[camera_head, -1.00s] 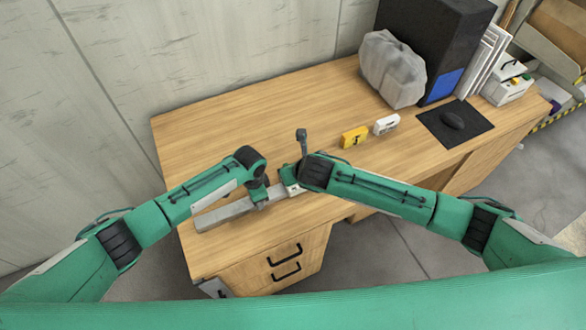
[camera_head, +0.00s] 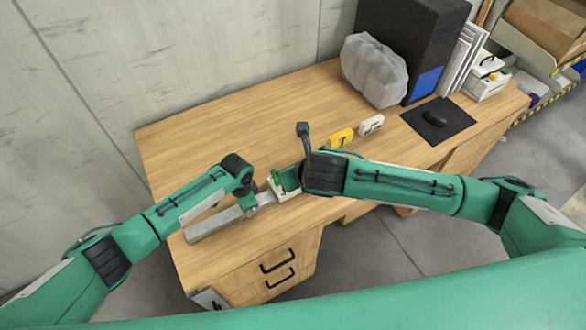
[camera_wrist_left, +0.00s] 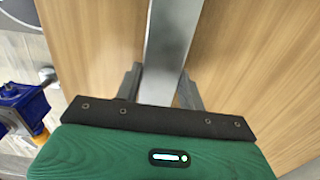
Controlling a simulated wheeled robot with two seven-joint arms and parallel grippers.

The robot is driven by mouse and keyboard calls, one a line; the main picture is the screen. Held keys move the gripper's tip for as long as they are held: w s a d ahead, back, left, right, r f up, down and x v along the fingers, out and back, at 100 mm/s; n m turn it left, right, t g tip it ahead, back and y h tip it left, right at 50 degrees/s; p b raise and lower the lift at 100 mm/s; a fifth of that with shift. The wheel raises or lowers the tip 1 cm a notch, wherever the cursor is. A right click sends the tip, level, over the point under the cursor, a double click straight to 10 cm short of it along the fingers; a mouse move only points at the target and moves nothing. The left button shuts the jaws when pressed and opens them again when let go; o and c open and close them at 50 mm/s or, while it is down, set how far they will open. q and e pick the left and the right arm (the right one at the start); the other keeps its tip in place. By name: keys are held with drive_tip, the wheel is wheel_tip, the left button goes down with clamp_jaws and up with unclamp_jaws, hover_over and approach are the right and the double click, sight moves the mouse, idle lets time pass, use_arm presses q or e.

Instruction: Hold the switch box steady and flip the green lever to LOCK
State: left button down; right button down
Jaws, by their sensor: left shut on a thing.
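A long pale grey metal bar (camera_head: 215,224) lies along the front left of the desk. My left gripper (camera_head: 250,208) is shut on it, and the left wrist view shows the bar (camera_wrist_left: 168,50) between the two fingers. At the bar's right end is a small white box (camera_head: 284,193), apparently the switch box. A green piece (camera_head: 290,178) stands on it, perhaps the lever; its position and any LOCK marking are too small to read. My right wrist is close beside it on the right and covers part of it. The right gripper's fingers are hidden behind the wrist.
A dark upright stem (camera_head: 304,135) rises behind my right wrist. A yellow block (camera_head: 341,138) and a white block (camera_head: 370,125) stand farther back. A grey wrapped lump (camera_head: 374,72), black tower (camera_head: 412,40) and mouse mat (camera_head: 450,122) fill the right. The desk's back left is clear.

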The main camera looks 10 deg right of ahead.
idle(0.4)
use_arm(q)
drive_tip(key=c, duration=0.8)
unclamp_jaws()
drive_tip(key=shift+o, duration=0.2)
drive_tip(key=shift+r, duration=0.1)
